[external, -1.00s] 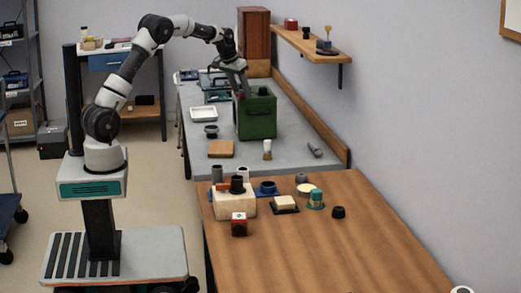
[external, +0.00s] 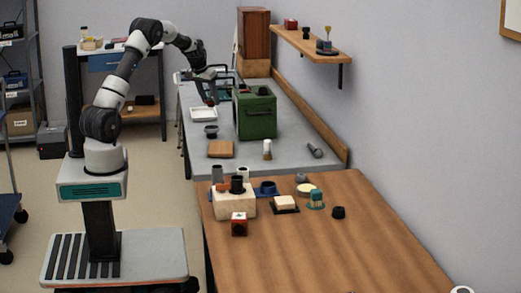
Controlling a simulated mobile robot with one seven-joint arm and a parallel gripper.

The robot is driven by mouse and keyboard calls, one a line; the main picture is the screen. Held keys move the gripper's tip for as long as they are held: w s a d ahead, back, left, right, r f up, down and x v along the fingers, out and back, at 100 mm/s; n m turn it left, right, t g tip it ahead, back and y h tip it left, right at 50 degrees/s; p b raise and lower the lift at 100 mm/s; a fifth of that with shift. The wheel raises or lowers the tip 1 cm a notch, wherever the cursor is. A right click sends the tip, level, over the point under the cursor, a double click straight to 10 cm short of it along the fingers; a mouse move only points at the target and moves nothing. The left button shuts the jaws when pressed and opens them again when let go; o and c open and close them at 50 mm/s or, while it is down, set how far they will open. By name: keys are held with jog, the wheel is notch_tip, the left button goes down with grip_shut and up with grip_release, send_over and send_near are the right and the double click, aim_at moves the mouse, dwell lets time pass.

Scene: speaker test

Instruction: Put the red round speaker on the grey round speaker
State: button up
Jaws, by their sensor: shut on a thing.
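My gripper (external: 209,101) is shut on a small, dark reddish thing, which I take as the red round speaker (external: 210,103). It is mostly hidden by the fingers and too small to show its shape. My gripper holds it above the grey bench, left of the green box and near the white tray. A small grey round thing (external: 301,178) stands at the back of the wooden table; it may be the grey round speaker, but I cannot tell for sure. It is well apart from my gripper, to the lower right.
The green box (external: 257,118) stands on the grey bench (external: 285,133) with a dark item on top. A white tray (external: 203,114), dark bowl (external: 211,131) and brown board (external: 221,149) lie nearby. Several items crowd the wooden table's (external: 320,245) back; its front is clear.

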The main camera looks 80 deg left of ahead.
notch_tip(320, 180, down, 9)
jog(key=shift+b, duration=0.9)
jog(key=shift+f, duration=0.25)
jog(key=o, duration=1.2)
jog(key=shift+c, duration=0.2)
jog(key=shift+r, duration=0.1)
jog(key=shift+r, duration=0.35)
jog(key=p+v, duration=0.2)
jog(key=v, duration=0.9)
jog(key=shift+s+d+r, duration=0.15)
jog(key=shift+r, duration=0.1)
